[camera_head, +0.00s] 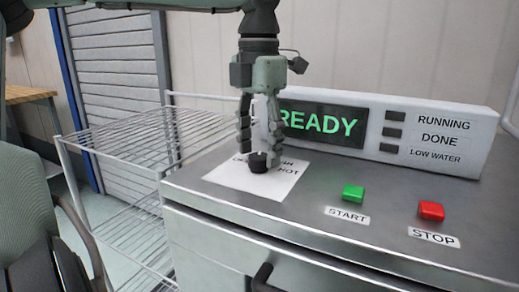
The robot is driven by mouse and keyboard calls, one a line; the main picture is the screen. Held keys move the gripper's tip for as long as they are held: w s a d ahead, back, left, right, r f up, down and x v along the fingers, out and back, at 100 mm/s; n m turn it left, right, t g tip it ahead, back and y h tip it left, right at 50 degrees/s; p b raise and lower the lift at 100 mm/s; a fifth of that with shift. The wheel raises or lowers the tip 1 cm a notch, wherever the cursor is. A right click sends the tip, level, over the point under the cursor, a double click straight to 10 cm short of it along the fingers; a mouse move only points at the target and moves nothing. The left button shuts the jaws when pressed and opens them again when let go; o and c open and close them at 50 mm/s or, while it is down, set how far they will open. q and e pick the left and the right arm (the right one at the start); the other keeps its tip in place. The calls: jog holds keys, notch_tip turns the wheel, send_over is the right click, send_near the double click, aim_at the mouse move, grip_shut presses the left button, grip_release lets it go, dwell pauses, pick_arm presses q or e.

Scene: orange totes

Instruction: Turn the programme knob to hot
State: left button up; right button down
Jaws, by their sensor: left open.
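The programme knob (259,162) is a small black knob on a white label plate (231,179) on the steel machine top. The word HOT shows on the plate to the right of the knob; other lettering is partly hidden behind the fingers. My left gripper (260,155) points down over the knob, open, with its fingertips at either side of it. I cannot tell whether the fingers touch the knob. The display (322,126) behind reads READY in green.
A green START button (353,193) and a red STOP button (431,211) stand on the top to the right. A white indicator panel (437,129) stands at the back. A wire rack (130,140) is at left. A black handle (262,277) is on the front.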

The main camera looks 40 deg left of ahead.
pick_arm(q)
jog(key=shift+f, duration=0.35)
pick_arm(e)
jog(key=shift+d, duration=0.2)
jog(key=shift+d, duration=0.1)
pick_arm(q)
jog(key=c, duration=1.2)
